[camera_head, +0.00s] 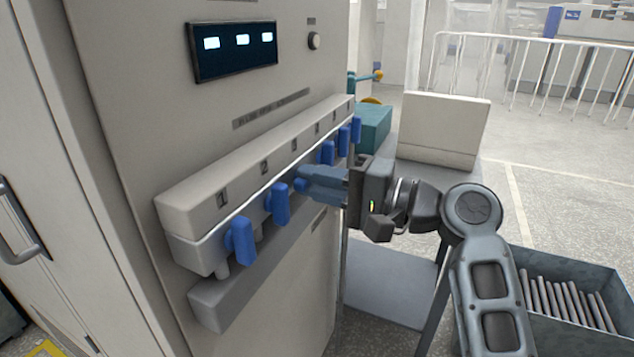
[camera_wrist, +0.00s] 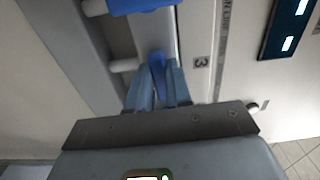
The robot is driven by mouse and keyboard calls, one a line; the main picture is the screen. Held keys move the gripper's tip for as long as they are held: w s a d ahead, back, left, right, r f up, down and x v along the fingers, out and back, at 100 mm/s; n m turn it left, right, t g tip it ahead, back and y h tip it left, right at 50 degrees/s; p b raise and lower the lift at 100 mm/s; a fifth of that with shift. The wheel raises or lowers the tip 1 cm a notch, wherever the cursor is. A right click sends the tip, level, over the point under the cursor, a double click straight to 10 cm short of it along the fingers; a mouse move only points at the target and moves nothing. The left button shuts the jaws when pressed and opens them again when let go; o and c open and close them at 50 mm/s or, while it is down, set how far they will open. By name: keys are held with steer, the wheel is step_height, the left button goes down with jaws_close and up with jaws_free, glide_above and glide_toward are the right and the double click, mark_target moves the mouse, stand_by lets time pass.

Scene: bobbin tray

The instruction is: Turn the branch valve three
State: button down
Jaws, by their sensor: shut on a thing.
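The valve manifold (camera_head: 205,212) is a long pale block on the cabinet front, with a row of blue lever handles under numbered labels. My gripper (camera_head: 308,180) reaches in from the right at the third valve. In the wrist view my gripper (camera_wrist: 158,82) has its two blue-grey fingers on either side of a blue handle (camera_wrist: 157,61), beside the label "3" (camera_wrist: 201,62). The fingers are shut on this handle and hide much of it, so its exact angle is hard to tell. The valve one handle (camera_head: 240,240) and valve two handle (camera_head: 277,204) hang downward.
More blue handles (camera_head: 328,152) sit close beyond my gripper. A dark display (camera_head: 234,50) with three lit windows and a knob (camera_head: 314,40) are above. A grey bin of rods (camera_head: 590,335) stands at lower right. A teal box (camera_head: 374,128) is behind my gripper.

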steer(key=shift+f, duration=0.1)
steer(key=c, duration=1)
jaws_free()
steer(key=shift+c, duration=0.2)
steer(key=shift+d, duration=0.15)
steer(key=v, duration=0.7)
steer(key=shift+s+d, duration=0.15)
steer(key=shift+d, duration=0.1)
